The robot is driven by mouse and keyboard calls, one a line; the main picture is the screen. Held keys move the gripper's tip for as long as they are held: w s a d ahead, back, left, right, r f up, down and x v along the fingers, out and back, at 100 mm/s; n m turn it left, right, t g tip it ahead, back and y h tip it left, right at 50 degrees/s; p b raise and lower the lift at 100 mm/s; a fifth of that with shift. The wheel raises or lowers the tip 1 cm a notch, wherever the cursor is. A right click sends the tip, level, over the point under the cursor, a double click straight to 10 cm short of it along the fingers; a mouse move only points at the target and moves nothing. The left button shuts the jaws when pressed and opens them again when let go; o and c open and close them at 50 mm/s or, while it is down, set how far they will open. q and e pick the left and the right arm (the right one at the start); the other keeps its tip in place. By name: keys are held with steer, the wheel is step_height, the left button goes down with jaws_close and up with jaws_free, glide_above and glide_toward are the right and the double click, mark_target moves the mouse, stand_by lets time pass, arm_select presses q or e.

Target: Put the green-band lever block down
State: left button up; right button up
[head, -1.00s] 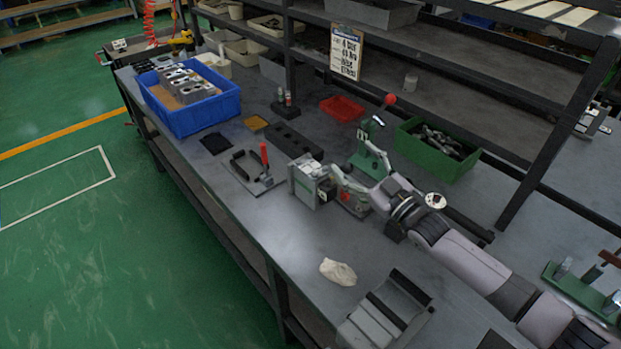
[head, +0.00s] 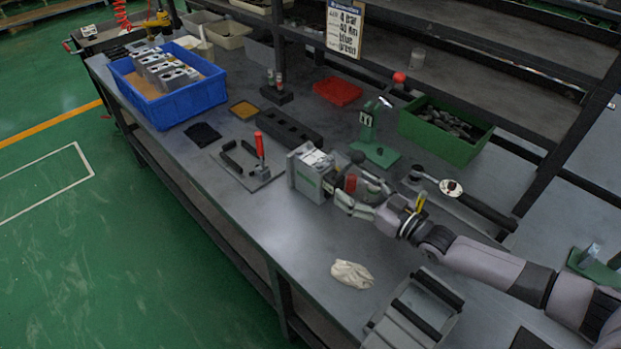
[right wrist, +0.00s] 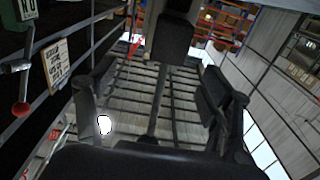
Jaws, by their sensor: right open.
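A grey-green block (head: 308,174) with a pale top stands upright on the bench, left of my right gripper. A green band cannot be made out clearly on it. A dark round knob (head: 357,157) and a red cylinder (head: 350,183) show just right of the block; I cannot tell whether they belong to it. My right gripper (head: 346,201) is low over the bench at the block's right side. Whether it touches the block cannot be told. In the right wrist view its fingers are spread (right wrist: 158,95), with no block visible between them. My left gripper is not in view.
A clamp plate with a red handle (head: 260,146) lies left of the block. A green press stand (head: 374,150) and green bin (head: 447,133) stand behind. A blue crate (head: 190,101) holds several blocks. A pale cloth (head: 352,274) lies in front on mostly clear bench.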

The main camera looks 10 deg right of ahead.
mark_target(342, 180)
steer(key=b+x, duration=0.2)
steer(key=x, duration=0.5)
steer(key=shift+f, duration=0.15)
steer(key=b+x, duration=0.2)
steer(key=x, duration=0.3)
steer(key=shift+s+a+f+b, duration=0.1)
steer(key=shift+a+f+b, duration=0.2)
steer(key=shift+f+b, duration=0.1)
steer(key=shift+r, duration=0.1)
steer(key=shift+s, duration=0.1)
steer(key=shift+c, duration=0.3)
jaws_close()
steer(key=shift+w+r, duration=0.2)
steer(key=shift+r, duration=0.2)
